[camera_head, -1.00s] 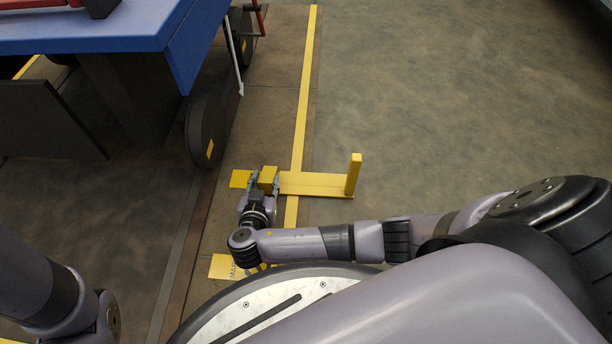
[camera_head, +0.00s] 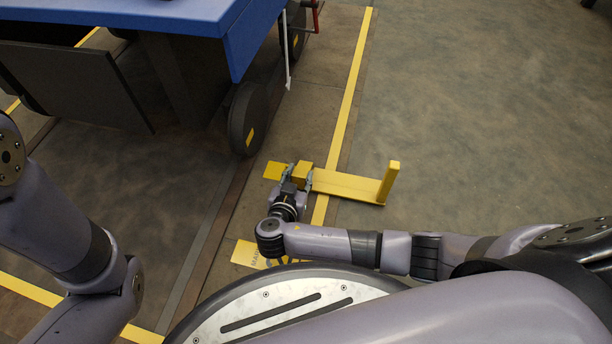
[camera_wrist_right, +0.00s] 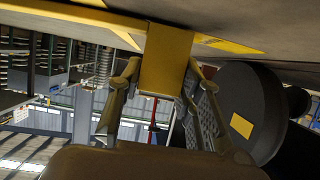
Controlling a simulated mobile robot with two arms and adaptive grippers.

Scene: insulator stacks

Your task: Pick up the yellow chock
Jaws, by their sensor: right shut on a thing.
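The yellow chock (camera_head: 345,185) lies at floor level across the yellow floor line, with an upright post at its right end and a block at its left end. My right gripper (camera_head: 299,176) is shut on the block at the left end. In the right wrist view the yellow block of the chock (camera_wrist_right: 166,62) stands between the two fingers of my right gripper (camera_wrist_right: 165,85). I cannot tell if the chock touches the floor. My left arm shows at the left edge of the head view, but its gripper is out of view.
A blue-topped cart (camera_head: 180,22) with dark wheels (camera_head: 247,118) stands at the upper left, close to the chock. A yellow floor marking (camera_head: 250,254) lies near my base.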

